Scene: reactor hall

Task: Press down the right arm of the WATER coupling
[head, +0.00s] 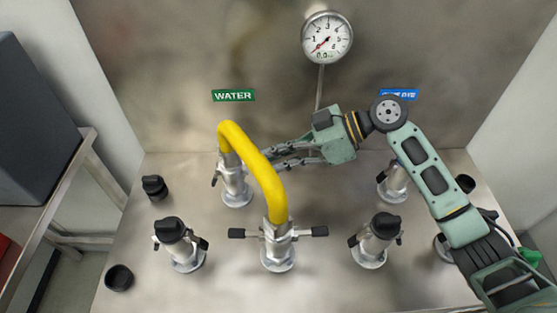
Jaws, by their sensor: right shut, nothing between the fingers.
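The WATER coupling (236,187) is a silver upright fitting below the green WATER sign (233,96). The yellow hose (250,155) runs from its top to the front middle coupling (278,250). The WATER coupling's left arm (214,178) is dark-tipped and hangs down along its side. Its right arm cannot be made out behind the hose and my fingers. My right gripper (272,158) comes in from the right, shut and empty, with its fingertips close to the coupling's right side, partly behind the hose. Contact cannot be told. My left gripper is not in view.
The front middle coupling's two arms stick out sideways. Capped couplings stand at front left (178,245) and front right (376,240). A gauge (327,38) is on the back wall. Loose black caps (154,187) lie left.

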